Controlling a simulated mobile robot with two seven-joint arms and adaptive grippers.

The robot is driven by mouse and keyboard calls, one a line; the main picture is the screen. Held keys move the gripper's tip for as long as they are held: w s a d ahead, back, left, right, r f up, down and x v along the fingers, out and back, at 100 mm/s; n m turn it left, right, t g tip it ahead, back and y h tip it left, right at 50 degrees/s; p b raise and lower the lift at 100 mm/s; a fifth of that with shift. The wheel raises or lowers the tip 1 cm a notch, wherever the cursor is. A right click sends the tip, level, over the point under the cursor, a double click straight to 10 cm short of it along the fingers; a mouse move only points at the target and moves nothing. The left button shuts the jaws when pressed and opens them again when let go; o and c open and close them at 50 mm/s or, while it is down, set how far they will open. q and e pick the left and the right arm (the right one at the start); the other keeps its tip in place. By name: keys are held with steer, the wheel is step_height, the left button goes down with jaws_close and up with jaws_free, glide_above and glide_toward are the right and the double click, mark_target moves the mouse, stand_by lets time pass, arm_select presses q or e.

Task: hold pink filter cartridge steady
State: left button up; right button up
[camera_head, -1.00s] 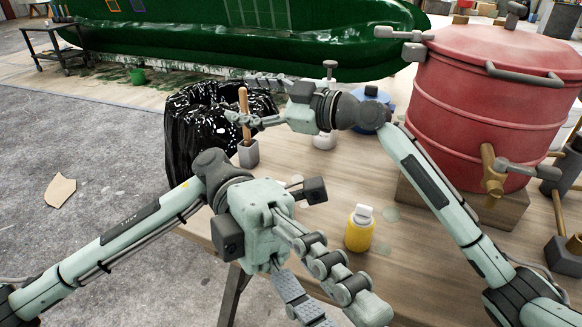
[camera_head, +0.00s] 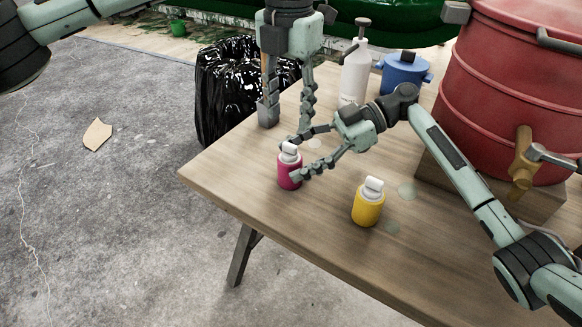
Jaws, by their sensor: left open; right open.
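The pink filter cartridge (camera_head: 289,172), with a white cap, stands upright on the wooden table (camera_head: 245,190) near its left edge. My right gripper (camera_head: 290,160) reaches in from the right, its open fingers at the cartridge: one by the cap, one across the front of the body. Whether they touch it I cannot tell. My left gripper (camera_head: 288,116) is above and behind the cartridge, pointing down with its fingers apart and nothing visible between them.
A yellow cartridge (camera_head: 368,203) stands to the right of the pink one. A grey block (camera_head: 268,113) with a handle is partly behind my left finger. A white bottle (camera_head: 353,78), blue pot (camera_head: 405,72) and red drum (camera_head: 500,100) stand behind. The front left tabletop is clear.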

steer(key=shift+x, duration=2.65)
steer(key=shift+c, duration=0.6)
jaws_close()
arm_select(q)
steer(key=shift+c, duration=0.2)
